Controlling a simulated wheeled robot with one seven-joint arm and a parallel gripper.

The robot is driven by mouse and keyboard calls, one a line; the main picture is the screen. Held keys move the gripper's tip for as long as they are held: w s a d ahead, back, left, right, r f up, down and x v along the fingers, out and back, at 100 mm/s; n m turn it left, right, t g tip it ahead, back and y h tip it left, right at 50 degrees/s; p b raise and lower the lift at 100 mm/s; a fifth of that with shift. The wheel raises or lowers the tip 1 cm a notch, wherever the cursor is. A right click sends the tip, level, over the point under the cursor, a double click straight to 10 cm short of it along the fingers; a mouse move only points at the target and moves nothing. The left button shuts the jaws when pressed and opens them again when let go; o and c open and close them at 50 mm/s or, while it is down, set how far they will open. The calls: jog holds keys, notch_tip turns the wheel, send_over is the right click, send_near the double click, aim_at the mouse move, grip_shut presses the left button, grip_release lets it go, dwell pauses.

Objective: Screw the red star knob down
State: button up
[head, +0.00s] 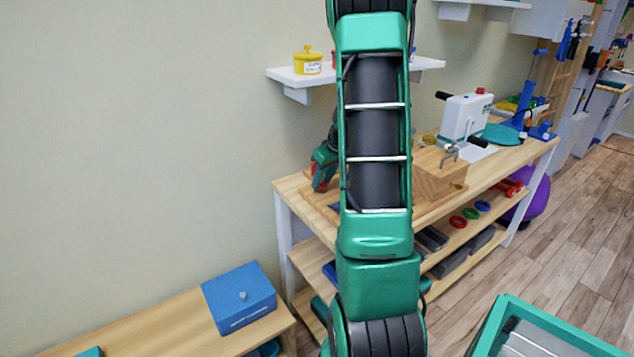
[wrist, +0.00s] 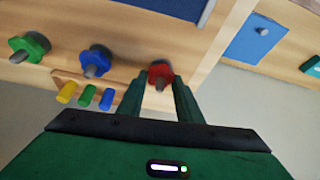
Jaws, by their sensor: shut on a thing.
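The red star knob (wrist: 161,72) is in the upper middle of the wrist view, with a grey threaded stud end showing at its centre. It sits at the wooden board (wrist: 135,45). My gripper (wrist: 162,84) has its two green fingers on either side of the knob and is shut on it. The fingers hide part of the knob's sides. How far down the knob sits cannot be told. In the head view my arm hides much of the workbench (head: 290,187), and my gripper shows only partly at its left end.
A green knob (wrist: 29,46) and a blue knob (wrist: 96,60) stand left of the red one. Yellow, green and blue pegs (wrist: 87,95) are close by. A wooden block with a clamp (head: 440,180) and a white machine (head: 465,117) stand farther right on the bench.

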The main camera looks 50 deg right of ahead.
jog(key=m+h, duration=0.1)
jog(key=m, duration=0.3)
jog(key=shift+w+a+r+m+h, duration=0.1)
jog(key=shift+w+r+m+h, duration=0.05)
jog(key=shift+m+h, duration=0.2)
jog(key=m, duration=0.1)
jog(key=m+g+h, duration=0.1)
jog(key=m, duration=0.1)
jog(key=shift+w+a+m, duration=0.15)
jog(key=shift+m, duration=0.1)
jog(key=m+g, duration=0.1)
jog(key=m, duration=0.1)
jog(key=m+h, duration=0.1)
jog(key=m, duration=0.1)
jog(key=shift+w+a+g, duration=0.2)
jog(key=shift+g, duration=0.2)
jog(key=m, duration=0.1)
jog(key=m+g, duration=0.1)
jog(key=m, duration=0.2)
jog(key=shift+w+a, duration=0.1)
jog(key=shift+w, duration=0.15)
jog(key=m+g, duration=0.2)
jog(key=m, duration=0.3)
jog(key=shift+w, duration=0.2)
jog(key=m, duration=0.2)
jog(key=m+g+y, duration=0.1)
jog(key=m+g, duration=0.1)
jog(key=m, duration=0.1)
jog(key=shift+d+m+y, duration=0.25)
jog(key=shift+d+m, duration=0.05)
